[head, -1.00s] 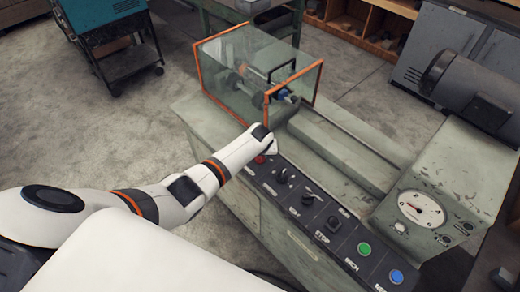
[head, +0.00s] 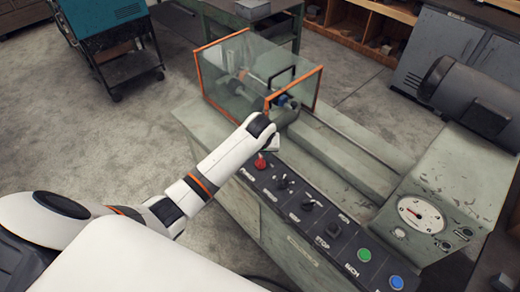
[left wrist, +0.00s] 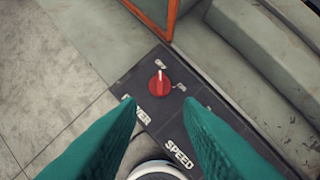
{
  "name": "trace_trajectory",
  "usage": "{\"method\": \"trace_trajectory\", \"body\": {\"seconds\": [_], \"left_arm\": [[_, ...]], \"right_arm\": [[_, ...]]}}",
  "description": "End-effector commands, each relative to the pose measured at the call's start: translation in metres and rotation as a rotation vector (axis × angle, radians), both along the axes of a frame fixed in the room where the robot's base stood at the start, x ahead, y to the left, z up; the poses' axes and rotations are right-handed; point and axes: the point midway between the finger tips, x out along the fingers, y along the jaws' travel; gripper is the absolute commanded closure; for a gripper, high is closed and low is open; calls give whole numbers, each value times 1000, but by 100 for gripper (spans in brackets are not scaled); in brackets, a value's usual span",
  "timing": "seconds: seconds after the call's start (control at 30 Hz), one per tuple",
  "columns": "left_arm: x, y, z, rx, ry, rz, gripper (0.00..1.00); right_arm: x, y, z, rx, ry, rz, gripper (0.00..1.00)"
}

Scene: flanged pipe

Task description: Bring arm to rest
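My left arm reaches in from the left in the head view, its wrist (head: 262,130) above the near left end of the control panel. In the left wrist view my left gripper (left wrist: 163,105) shows two teal fingers spread apart with nothing between them. A red power knob (left wrist: 160,84) lies beyond the fingertips, apart from them. The knob also shows in the head view (head: 261,162), just below the wrist. My right gripper is in neither view.
The machine's control panel (head: 318,230) carries several knobs, a green button (head: 364,254) and a blue button (head: 396,281). A glass guard with an orange frame (head: 234,88) stands behind the wrist. A gauge (head: 421,214) is at right. Open floor lies at left (head: 100,140).

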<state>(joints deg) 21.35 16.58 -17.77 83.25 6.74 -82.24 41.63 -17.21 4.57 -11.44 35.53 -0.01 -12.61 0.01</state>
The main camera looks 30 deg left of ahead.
Motion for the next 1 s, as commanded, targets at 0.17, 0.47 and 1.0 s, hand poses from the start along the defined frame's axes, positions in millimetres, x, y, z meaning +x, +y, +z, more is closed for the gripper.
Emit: {"method": "trace_trajectory", "body": {"seconds": [0.17, 0.47, 1.0], "left_arm": [[0, 0, 0, 0, 0, 0, 67], [-6, -4, -3, -1, 5, -18, 67], [-213, -68, -1, -13, 72, -471, 67]], "right_arm": [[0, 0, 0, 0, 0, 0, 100], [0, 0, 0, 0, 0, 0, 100], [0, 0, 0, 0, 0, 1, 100]]}}
